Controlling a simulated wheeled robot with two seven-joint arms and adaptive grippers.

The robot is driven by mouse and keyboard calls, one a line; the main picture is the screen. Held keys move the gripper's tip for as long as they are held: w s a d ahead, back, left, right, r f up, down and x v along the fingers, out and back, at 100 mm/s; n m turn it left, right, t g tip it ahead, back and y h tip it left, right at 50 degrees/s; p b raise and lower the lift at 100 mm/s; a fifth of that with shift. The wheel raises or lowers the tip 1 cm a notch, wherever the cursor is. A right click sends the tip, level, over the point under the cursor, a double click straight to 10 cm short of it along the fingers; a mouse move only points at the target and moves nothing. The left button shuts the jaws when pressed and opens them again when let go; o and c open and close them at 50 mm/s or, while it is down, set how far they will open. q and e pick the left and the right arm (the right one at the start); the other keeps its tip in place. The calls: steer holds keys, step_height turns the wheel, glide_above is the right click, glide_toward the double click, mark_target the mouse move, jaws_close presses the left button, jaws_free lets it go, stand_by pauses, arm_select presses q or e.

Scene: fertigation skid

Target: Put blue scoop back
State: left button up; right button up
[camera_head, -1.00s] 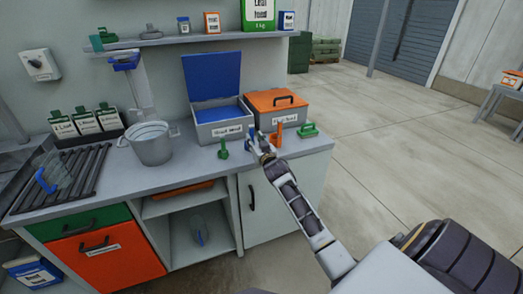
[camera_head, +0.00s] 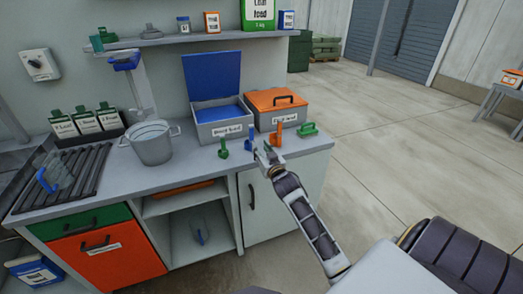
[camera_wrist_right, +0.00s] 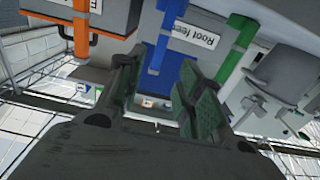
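An upright blue piece (camera_head: 249,138), which may be the blue scoop's handle or a holder, stands at the counter's front edge before the open blue-lidded box (camera_head: 212,112). My right gripper (camera_head: 266,154) is just in front and to the right of it. In the right wrist view the gripper (camera_wrist_right: 157,92) has its fingers apart, with a blue upright (camera_wrist_right: 160,45) beyond the gap; contact is not visible. A clear scoop with a blue handle (camera_head: 46,181) lies on the black rack at left. Another clear, blue-handled scoop (camera_head: 199,237) is in the lower cubby. My left gripper is out of view.
Green (camera_head: 223,149) and orange (camera_head: 277,136) uprights flank the blue one. A green piece (camera_head: 308,129) lies on the right counter end. The orange-lidded box (camera_head: 276,108) is shut. A metal pot (camera_head: 151,144) stands left. Floor at right is clear.

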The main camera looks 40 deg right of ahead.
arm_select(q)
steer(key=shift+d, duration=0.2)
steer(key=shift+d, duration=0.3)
arm_select(e)
steer(key=s+a+f+n+g+y, duration=0.1)
steer(key=s+a+f+g, duration=0.2)
steer(key=f, duration=1)
steer(key=s+a+f+n+g+y, duration=0.1)
steer(key=s+a+f+g, duration=0.2)
steer(key=f, duration=0.9)
steer(key=s+a+f+n+g+y, duration=0.1)
steer(key=s+a+f, duration=0.3)
steer(key=f, duration=0.9)
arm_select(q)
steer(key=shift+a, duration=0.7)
arm_select(e)
steer(key=s+a+f+n+g, duration=0.1)
steer(key=s+a+f+g, duration=0.3)
steer(key=s+f, duration=0.7)
steer(key=s+a+f+n+g+y, duration=0.1)
steer(key=s+a+f+g, duration=0.2)
steer(key=s+f, duration=0.9)
steer(key=s, duration=0.7)
steer(key=shift+a+f+g, duration=0.2)
steer(key=shift+a+g, duration=0.15)
steer(key=shift+g, duration=0.05)
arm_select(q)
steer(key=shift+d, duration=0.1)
